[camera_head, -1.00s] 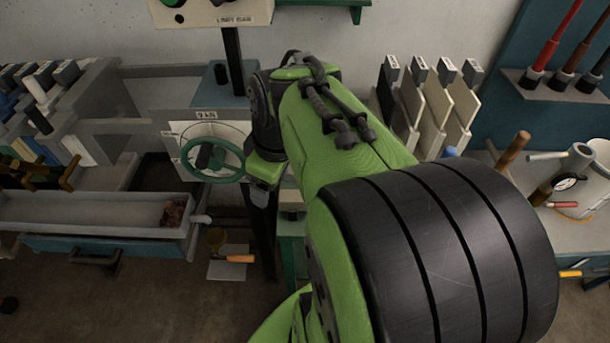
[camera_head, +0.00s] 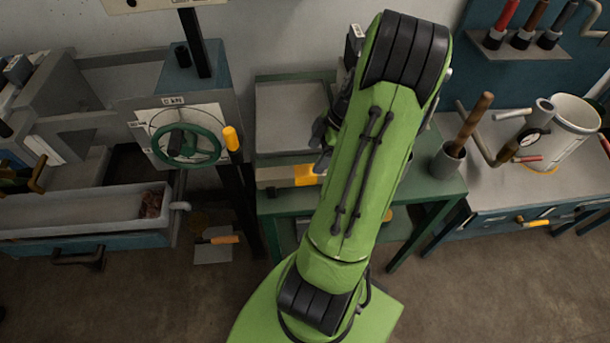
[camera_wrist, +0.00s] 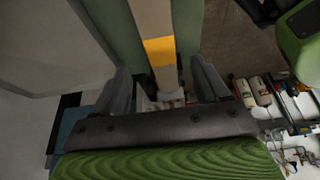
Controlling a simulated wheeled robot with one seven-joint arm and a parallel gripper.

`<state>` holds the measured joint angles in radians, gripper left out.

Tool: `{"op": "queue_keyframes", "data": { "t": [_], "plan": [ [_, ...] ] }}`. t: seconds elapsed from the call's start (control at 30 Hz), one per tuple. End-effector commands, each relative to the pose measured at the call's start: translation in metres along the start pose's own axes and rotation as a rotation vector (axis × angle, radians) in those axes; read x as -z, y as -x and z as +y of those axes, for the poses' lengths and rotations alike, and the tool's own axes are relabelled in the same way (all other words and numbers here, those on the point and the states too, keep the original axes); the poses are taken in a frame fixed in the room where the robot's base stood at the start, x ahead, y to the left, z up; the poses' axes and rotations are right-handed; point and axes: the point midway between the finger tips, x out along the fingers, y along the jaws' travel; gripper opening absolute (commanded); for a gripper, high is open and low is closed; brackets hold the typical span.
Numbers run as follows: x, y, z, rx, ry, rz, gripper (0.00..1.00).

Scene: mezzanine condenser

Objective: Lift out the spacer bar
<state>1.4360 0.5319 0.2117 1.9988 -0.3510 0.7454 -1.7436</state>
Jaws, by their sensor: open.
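A long pale bar (camera_head: 272,178) with an orange-yellow band lies along the front of a green bench at centre; it looks like the spacer bar, though no label shows. In the wrist view the bar (camera_wrist: 150,18) runs down from the top edge toward the gap between my fingers, its yellow band just ahead of them. My gripper (camera_wrist: 165,85) is open, one dark finger on each side of the bar's line. I cannot tell whether a finger touches it. In the head view my arm hides most of the gripper and the bar's right part.
A green handwheel (camera_head: 187,145) on a post-mounted panel stands left of the bench, with a yellow handle beside it. A grey trough (camera_head: 80,208) is further left.

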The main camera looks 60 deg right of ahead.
Motion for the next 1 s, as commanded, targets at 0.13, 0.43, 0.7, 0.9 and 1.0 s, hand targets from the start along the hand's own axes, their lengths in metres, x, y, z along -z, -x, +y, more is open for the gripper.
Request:
{"op": "queue_keyframes", "data": {
  "t": [0.13, 0.43, 0.7, 0.9, 1.0],
  "plan": [
    [0.000, -0.028, -0.001, 0.003, -0.001, 0.002, 0.74],
    [0.002, -0.075, -0.001, 0.004, 0.000, 0.002, 0.74],
    [0.001, -0.084, -0.001, 0.000, -0.001, -0.002, 0.74],
    [0.001, -0.084, -0.001, 0.000, -0.001, -0.002, 0.48],
    [0.001, -0.084, -0.001, 0.000, -0.001, -0.002, 0.33]
  ]
}}
